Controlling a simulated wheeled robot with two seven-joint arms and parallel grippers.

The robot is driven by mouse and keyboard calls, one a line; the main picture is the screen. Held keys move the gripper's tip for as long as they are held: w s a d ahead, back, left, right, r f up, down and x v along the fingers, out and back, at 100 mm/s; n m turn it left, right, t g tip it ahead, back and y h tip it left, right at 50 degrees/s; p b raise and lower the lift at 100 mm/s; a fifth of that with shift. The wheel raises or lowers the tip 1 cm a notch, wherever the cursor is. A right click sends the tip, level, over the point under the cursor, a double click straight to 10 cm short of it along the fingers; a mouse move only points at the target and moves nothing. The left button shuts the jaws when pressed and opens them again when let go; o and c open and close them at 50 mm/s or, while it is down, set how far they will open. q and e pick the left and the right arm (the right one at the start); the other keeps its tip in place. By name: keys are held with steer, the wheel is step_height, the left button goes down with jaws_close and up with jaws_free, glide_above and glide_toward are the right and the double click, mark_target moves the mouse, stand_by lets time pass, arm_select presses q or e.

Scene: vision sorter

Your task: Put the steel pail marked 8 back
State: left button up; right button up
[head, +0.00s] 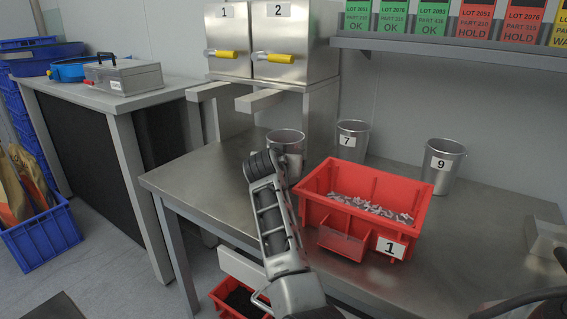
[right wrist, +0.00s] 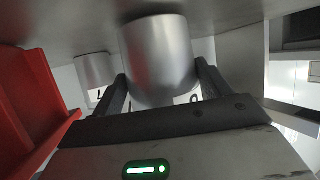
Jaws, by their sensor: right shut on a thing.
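A steel pail (head: 288,140) with no readable number showing stands at the back of the steel table (head: 205,180), left of the red bin. My right gripper (head: 266,166) is at its near side and hides its lower part. In the right wrist view the pail (right wrist: 158,58) sits between the two dark fingers of the right gripper (right wrist: 162,88), which is shut on it. I cannot tell whether its base touches the table. The pail marked 7 (head: 352,140) and the pail marked 9 (head: 442,167) stand farther right. My left gripper is not in view.
A red bin marked 1 (head: 318,207) full of small parts stands close right of my arm. Steel boxes 1 (head: 226,40) and 2 (head: 290,42) with yellow handles rise behind the pail. A shelf with lot cards (head: 440,48) hangs above. The table's left part is bare.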

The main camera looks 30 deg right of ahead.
steer(key=shift+f, duration=0.2)
steer(key=o, duration=1.8)
